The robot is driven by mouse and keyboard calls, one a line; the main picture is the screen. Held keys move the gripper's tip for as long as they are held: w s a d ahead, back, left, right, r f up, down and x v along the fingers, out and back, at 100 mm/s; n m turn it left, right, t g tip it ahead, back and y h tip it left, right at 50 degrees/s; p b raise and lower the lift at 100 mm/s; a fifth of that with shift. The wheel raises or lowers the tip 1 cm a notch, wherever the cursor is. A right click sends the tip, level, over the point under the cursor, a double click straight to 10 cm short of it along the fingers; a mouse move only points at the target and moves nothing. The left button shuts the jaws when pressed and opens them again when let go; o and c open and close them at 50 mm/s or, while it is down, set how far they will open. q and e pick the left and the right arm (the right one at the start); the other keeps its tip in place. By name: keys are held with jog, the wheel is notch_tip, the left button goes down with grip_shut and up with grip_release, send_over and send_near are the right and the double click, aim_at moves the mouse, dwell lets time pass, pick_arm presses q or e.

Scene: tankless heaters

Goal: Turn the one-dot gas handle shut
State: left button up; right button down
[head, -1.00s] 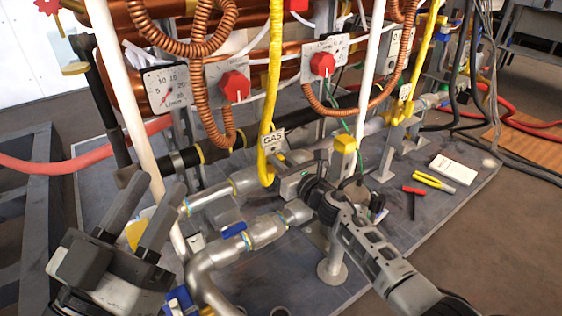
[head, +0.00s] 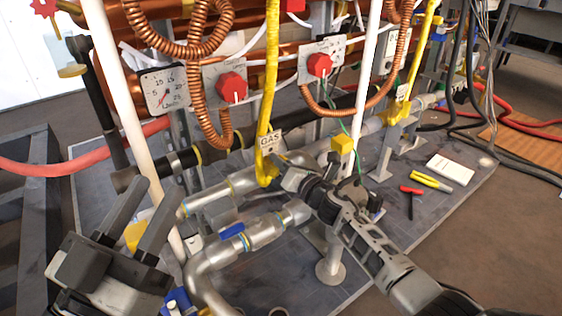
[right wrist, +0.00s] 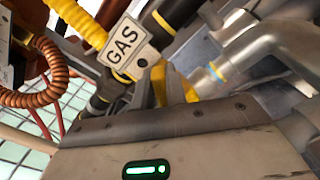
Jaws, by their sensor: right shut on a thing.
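The yellow gas hose (head: 269,80) hangs down to a white GAS tag (head: 270,142), which also shows in the right wrist view (right wrist: 124,43) with a single dark dot visible. My right gripper (head: 284,172) is just right of and below the tag, at the lower end of the hose. It is shut on the gas handle; a yellow part (right wrist: 180,84), apparently this handle, shows just past the gripper body in the right wrist view. The jaws hide most of the grip. My left gripper (head: 156,190) is open and empty at lower left, apart from the pipes.
Silver pipes with a blue valve handle (head: 232,230) run below the grippers. A white post (head: 125,110) stands close to my left gripper. Red knobs (head: 232,87) and copper coils are behind. Pliers (head: 431,182) and a white box (head: 450,168) lie on the base plate at right.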

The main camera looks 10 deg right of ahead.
jog(key=shift+f, duration=0.15)
jog(key=c, duration=1.4)
grip_release()
jog(key=shift+c, duration=0.2)
